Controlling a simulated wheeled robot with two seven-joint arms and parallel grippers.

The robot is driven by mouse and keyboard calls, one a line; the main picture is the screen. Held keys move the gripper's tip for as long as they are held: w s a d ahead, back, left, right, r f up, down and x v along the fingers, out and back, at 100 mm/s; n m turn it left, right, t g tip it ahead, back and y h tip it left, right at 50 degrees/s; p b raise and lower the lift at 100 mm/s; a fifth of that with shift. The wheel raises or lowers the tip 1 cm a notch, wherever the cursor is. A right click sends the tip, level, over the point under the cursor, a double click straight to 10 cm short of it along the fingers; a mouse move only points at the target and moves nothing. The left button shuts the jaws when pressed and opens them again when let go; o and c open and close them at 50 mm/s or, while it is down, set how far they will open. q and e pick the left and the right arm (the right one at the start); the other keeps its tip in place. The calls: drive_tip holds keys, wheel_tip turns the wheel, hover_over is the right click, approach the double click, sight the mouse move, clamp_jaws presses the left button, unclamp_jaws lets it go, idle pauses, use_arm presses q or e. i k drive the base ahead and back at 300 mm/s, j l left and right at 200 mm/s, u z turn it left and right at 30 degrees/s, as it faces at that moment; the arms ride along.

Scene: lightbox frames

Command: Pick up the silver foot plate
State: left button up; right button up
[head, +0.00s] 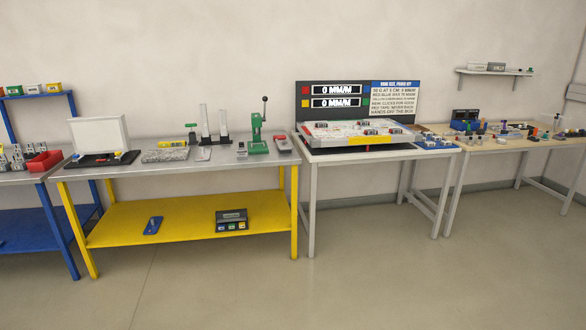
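A small flat silver plate (204,154) lies on the grey top of the yellow-legged workbench (225,163), in front of two upright metal pieces. It may be the silver foot plate, but it is too small to tell for sure. The upright pieces (205,120) stand on dark bases just behind it. Neither of my grippers is in view.
A green lever press (257,135) stands right of the plate, and a grey textured tray (166,154) lies left. A white panel (99,133) stands further left. A white table with a display board (345,95) is to the right. The floor in front (330,290) is clear.

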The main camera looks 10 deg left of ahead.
sight(203, 153)
drive_tip(key=i+j, duration=0.25)
drive_tip(key=i, duration=0.15)
drive_tip(key=i+j+u, duration=0.15)
drive_tip(key=i+j, duration=0.3)
drive_tip(key=i, duration=0.3)
drive_tip(key=i+j+u, duration=0.1)
drive_tip(key=i, duration=0.3)
drive_tip(key=j, duration=0.1)
